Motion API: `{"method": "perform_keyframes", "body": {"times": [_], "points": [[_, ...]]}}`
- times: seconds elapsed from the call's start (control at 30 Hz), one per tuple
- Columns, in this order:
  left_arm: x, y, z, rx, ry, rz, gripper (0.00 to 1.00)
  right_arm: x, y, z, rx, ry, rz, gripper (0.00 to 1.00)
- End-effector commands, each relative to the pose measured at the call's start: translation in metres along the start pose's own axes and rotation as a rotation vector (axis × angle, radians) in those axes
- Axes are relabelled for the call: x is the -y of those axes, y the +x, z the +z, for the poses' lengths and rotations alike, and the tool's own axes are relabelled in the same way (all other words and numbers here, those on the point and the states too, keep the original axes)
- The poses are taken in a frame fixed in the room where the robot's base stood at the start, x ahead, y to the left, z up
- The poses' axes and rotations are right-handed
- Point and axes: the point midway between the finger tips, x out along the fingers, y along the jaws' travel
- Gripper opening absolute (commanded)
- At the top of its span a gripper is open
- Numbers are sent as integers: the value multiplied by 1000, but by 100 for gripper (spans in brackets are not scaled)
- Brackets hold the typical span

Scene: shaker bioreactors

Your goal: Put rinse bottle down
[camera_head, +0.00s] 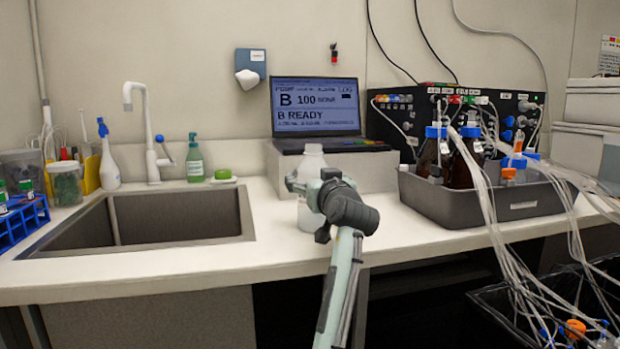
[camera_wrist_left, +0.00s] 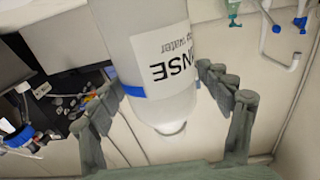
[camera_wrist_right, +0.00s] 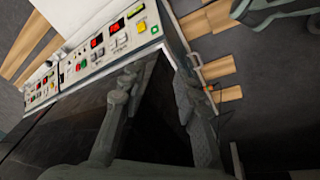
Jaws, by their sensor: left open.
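The rinse bottle (camera_head: 312,162) is white and stands upright on the counter, right of the sink and in front of the laptop. In the left wrist view the rinse bottle (camera_wrist_left: 160,60) shows its label and a blue band, and lies between the spread fingers. My left gripper (camera_head: 318,187) is open around the bottle; its fingers also show in the left wrist view (camera_wrist_left: 165,105), with a gap visible beside the bottle. The bottle's lower part is partly hidden by my gripper. My right gripper (camera_wrist_right: 155,90) is open and empty, away from the counter, near a panel with buttons.
The sink (camera_head: 150,215) is left of the bottle. A grey tray (camera_head: 470,208) with brown bottles and tubes stands to the right. A laptop (camera_head: 318,110) sits on a white box behind. The counter's front strip is clear.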

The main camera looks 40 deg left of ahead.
Motion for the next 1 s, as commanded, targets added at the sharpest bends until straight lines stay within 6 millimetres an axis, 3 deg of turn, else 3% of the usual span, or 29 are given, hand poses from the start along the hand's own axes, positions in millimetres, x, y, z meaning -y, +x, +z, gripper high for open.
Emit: {"method": "perform_keyframes", "body": {"times": [0.03,0.2,0.4,1.0], "points": [[-1,-13,3,1,-2,3,78,-2,-10,-7,-20,-2,5,32],[-1,-49,2,1,-3,3,78,-5,-21,-11,-24,-3,13,32],[0,-78,1,1,0,1,78,-6,-30,-14,-27,-4,17,32],[0,-86,0,0,0,0,78,-6,-33,-16,-30,-3,18,32]]}}
